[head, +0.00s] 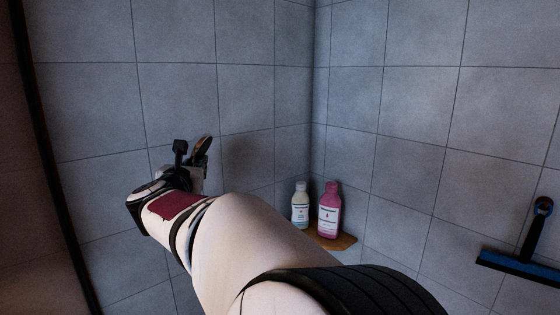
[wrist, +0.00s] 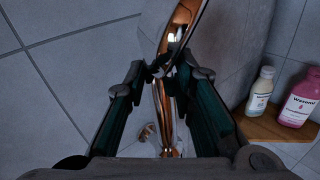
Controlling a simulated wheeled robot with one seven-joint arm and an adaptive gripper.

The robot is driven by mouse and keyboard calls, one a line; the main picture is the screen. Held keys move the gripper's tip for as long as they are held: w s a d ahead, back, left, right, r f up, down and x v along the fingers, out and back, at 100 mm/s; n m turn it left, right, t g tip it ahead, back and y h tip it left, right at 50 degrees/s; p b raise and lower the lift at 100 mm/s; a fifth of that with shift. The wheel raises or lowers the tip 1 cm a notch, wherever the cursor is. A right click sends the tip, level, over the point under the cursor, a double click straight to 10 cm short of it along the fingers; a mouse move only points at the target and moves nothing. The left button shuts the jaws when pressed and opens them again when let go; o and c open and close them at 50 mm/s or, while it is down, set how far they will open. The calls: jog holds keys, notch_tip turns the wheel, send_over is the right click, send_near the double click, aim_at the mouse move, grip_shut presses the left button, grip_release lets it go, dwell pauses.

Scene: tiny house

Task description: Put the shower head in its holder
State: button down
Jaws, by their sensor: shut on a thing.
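The shower head (wrist: 181,28) is copper-coloured and shiny. In the wrist view its round head is at the top, cut off by the frame edge, and a copper length runs down between the fingers. My gripper (wrist: 166,72) is shut on it near the neck. In the head view the shower head (head: 202,148) shows as a dark tilted disc with a copper rim, beside my gripper (head: 190,158) and in front of the tiled wall. A small copper fitting (wrist: 148,132) shows low between the fingers; I cannot tell whether it is the holder.
A wooden corner shelf (head: 338,241) holds a cream bottle (head: 300,208) and a pink bottle (head: 329,212), to the right of my gripper. A blue squeegee (head: 520,262) is at the right wall. Grey tiled walls meet in the corner. The wall above my gripper is clear.

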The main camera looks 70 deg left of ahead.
jog(key=shift+f+b, duration=0.55)
jog(key=shift+f, duration=0.3)
jog(key=c, duration=1.3)
grip_release()
jog(key=shift+d, duration=0.1)
jog(key=shift+v, duration=3.7)
jog(key=shift+r, duration=0.1)
